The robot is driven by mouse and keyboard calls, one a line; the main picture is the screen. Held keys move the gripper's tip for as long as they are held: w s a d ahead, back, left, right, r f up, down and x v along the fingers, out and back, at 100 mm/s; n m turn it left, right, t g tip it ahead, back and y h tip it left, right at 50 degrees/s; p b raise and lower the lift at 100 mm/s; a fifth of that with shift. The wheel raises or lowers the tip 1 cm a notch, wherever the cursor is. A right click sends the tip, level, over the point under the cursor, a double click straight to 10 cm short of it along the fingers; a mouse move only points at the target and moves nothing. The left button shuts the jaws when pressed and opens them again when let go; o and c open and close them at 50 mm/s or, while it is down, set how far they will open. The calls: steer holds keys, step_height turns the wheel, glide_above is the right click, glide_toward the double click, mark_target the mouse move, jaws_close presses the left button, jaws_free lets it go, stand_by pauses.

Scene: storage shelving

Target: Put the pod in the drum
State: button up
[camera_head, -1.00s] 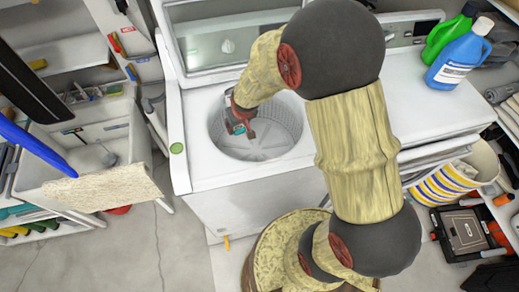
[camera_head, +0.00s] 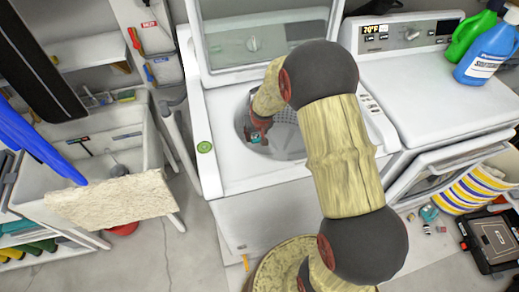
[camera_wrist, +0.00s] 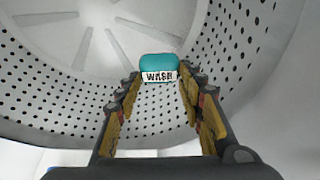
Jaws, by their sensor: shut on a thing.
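The pod (camera_wrist: 158,64) is a small teal block with a white band marked "WASH". It sits between the fingertips of my gripper (camera_wrist: 159,79), which is shut on it. In the head view, the pod (camera_head: 255,139) is a small teal spot at the end of my gripper (camera_head: 258,131). The drum (camera_head: 287,137) is the perforated grey tub of the open top-loading washer. My gripper reaches down into its mouth at the left side. In the wrist view, the drum's holed wall (camera_wrist: 55,88) and ribbed floor surround the pod. The pod's height above the floor is hard to tell.
The washer's raised lid (camera_head: 250,45) stands behind the drum. A dryer (camera_head: 430,95) with its front door open is at the right, with blue (camera_head: 487,55) and green bottles on top. A utility sink (camera_head: 100,150) is at the left. A striped basket (camera_head: 475,190) is at the lower right.

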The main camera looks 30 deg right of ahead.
step_height(320, 180, down, 7)
steer(key=shift+r+b, duration=0.2)
steer(key=shift+b, duration=0.8)
steer(key=shift+f, duration=0.1)
steer(key=shift+f, duration=0.35)
steer(key=shift+f+b, duration=0.2)
steer(key=shift+b, duration=0.15)
steer(key=o, duration=1)
steer(key=p+v, duration=0.2)
steer(key=v, duration=0.4)
steer(key=p+v, duration=0.2)
steer(key=v, duration=0.5)
steer(key=shift+w+r, duration=0.2)
steer(key=shift+p, duration=0.3)
